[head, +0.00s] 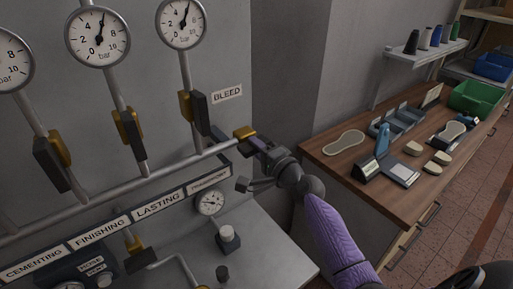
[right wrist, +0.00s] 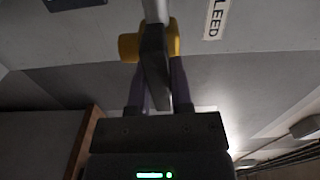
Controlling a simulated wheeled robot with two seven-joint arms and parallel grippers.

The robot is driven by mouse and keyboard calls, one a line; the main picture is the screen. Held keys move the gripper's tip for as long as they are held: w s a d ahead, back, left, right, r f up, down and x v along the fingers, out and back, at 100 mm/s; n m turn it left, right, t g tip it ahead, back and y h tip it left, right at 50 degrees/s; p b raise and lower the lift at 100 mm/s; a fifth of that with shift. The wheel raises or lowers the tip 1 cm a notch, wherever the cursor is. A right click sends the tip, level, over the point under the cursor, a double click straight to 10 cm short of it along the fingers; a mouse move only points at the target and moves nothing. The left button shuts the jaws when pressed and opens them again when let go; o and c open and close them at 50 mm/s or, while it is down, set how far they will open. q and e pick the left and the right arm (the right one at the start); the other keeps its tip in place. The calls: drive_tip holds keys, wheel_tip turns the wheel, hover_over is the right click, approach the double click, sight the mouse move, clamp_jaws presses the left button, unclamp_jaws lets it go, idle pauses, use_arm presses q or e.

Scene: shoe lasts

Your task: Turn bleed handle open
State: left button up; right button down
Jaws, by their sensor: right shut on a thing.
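The bleed valve has a yellow body (head: 245,132) at the right end of the long grey pipe, below the BLEED label (head: 227,94). In the right wrist view the yellow body (right wrist: 128,46) shows at the top, with the dark bleed handle (right wrist: 153,55) pointing from it toward my gripper, roughly in line with the pipe there. My right gripper (head: 259,144) is shut on the handle; its purple fingers (right wrist: 157,90) stand on both sides of it. In the head view the gripper hides most of the handle. My left gripper is not in view.
Three gauges, one being the right one (head: 181,23), sit above dark-handled valves, such as the one beside the bleed valve (head: 200,112). A labelled strip (head: 160,203) and small gauge (head: 210,202) lie below the pipe. A wooden bench (head: 405,205) with shoe parts stands right.

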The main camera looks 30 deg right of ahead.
drive_tip(key=n+b, duration=0.1)
drive_tip(key=n, duration=0.2)
drive_tip(key=shift+f+n, duration=0.1)
drive_tip(key=shift+n, duration=0.3)
drive_tip(key=n+b, duration=0.1)
drive_tip(key=n, duration=0.3)
drive_tip(key=shift+n, duration=0.3)
drive_tip(key=n, duration=0.4)
drive_tip(key=shift+p, duration=0.35)
drive_tip(key=shift+n+p, duration=0.6)
drive_tip(key=shift+n, duration=1.9)
drive_tip(key=c, duration=0.5)
unclamp_jaws()
drive_tip(key=shift+s, duration=0.1)
